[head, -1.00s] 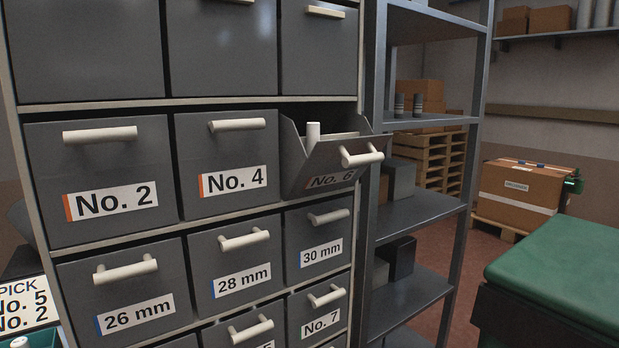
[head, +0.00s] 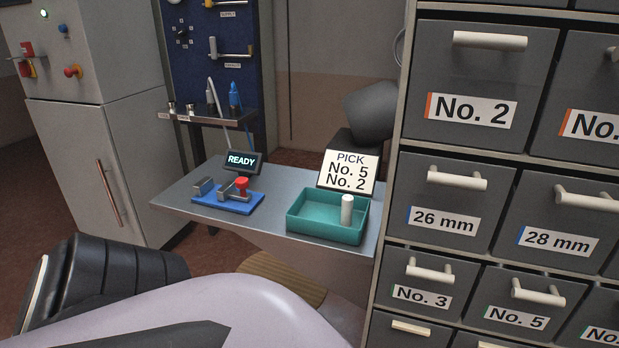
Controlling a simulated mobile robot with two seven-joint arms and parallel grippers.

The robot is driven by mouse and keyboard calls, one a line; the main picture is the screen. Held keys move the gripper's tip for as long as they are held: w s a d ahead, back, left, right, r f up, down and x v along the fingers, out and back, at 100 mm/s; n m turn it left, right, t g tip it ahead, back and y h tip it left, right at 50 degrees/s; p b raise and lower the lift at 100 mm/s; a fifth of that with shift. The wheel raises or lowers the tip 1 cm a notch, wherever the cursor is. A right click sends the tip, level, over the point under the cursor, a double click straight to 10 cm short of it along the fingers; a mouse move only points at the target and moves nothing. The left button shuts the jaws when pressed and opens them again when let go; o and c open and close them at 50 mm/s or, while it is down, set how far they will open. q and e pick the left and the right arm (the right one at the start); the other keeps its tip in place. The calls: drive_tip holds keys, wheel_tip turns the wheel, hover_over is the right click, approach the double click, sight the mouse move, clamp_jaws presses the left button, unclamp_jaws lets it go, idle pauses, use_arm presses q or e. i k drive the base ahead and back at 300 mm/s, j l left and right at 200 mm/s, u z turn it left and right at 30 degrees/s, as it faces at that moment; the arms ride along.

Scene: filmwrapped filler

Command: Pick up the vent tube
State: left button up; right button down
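Nothing in the head view is marked as the vent tube, and I cannot tell which item it is. A small white cylinder (head: 347,210) stands upright in the green tray (head: 327,236) on the grey bench. A thin pale tube (head: 213,92) rises from the small rack on the blue panel, beside a blue-topped item (head: 235,95). A large pale arm link of mine fills the bottom of the view. Neither of my grippers shows.
A sign (head: 348,172) reads PICK No. 5, No. 2. A blue fixture (head: 228,198) and a READY display (head: 242,162) sit on the bench (head: 277,217). Labelled drawers (head: 470,105) stand at right, a grey cabinet (head: 122,165) at left.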

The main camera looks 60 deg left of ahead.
sight(347, 200)
drive_tip(key=u, duration=1.6)
